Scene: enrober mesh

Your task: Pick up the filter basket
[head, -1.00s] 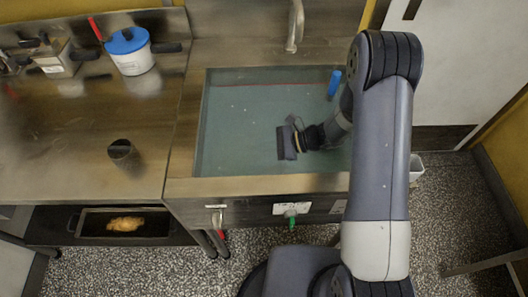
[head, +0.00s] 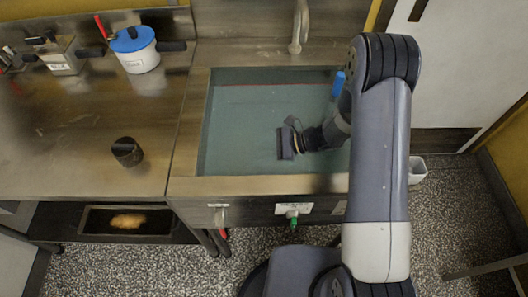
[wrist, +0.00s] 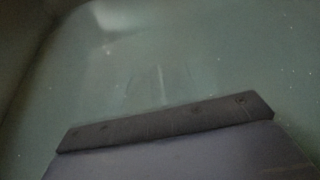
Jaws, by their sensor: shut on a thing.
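My gripper (head: 286,143) is over or in the cloudy green water (head: 240,110) of the sink, near its middle. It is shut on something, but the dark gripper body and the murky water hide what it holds. In the wrist view a dark bar with screws (wrist: 165,124), part of my gripper, fills the lower part, and only hazy water (wrist: 90,70) with faint pale streaks shows beyond it. I cannot make out the filter basket for certain in either view.
The steel sink rim (head: 260,186) surrounds the water. A blue object (head: 338,83) is at the right back beside my arm, below the tap (head: 298,28). On the left counter stand a dark cup (head: 127,152) and a blue-lidded pot (head: 137,50). The left counter's middle is clear.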

